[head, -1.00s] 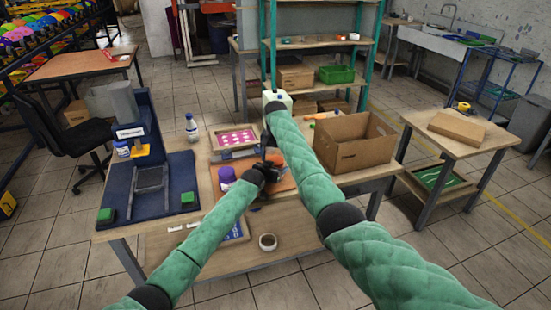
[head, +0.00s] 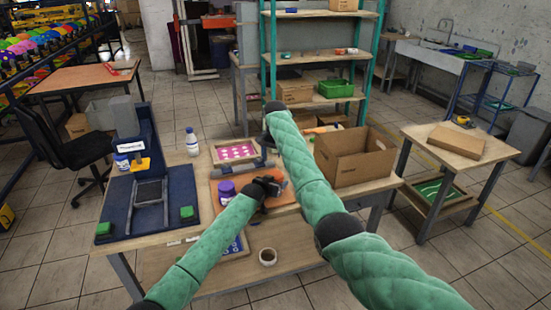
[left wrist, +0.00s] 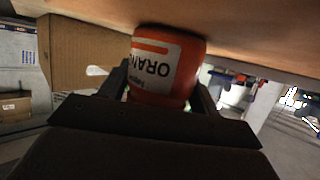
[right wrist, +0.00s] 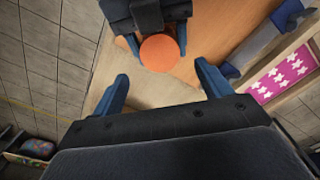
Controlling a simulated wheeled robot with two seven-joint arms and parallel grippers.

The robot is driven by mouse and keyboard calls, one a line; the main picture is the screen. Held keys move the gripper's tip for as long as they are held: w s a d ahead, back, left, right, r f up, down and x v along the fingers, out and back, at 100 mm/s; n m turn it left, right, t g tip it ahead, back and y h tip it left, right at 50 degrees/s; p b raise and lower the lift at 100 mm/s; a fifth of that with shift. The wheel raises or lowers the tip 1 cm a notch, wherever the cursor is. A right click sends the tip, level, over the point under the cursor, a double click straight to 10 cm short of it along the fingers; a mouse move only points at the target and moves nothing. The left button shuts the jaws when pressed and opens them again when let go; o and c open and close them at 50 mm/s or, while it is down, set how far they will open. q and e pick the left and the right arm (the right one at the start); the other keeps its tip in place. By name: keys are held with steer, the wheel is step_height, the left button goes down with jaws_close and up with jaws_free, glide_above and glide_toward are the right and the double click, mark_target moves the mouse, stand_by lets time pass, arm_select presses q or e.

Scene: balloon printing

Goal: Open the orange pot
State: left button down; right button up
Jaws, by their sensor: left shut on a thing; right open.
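In the right wrist view the round orange top (right wrist: 160,52) of the pot shows between the left gripper's dark parts. My right gripper (right wrist: 160,75) is open and empty, facing that top with a gap between. In the head view my left gripper (head: 272,186) is over the table's middle; my right arm hides much of the right gripper there.
A purple pot (head: 226,192) stands just left of my left gripper. A frame with a pink star print (head: 236,151) lies behind.

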mark_target(275, 174)
steer(key=shift+f, duration=3.25)
steer(key=c, duration=1)
steer(key=shift+c, duration=0.2)
steer(key=n, duration=0.6)
steer(key=shift+r, duration=0.55)
steer(key=shift+r, duration=0.35)
steer(key=shift+r, duration=0.25)
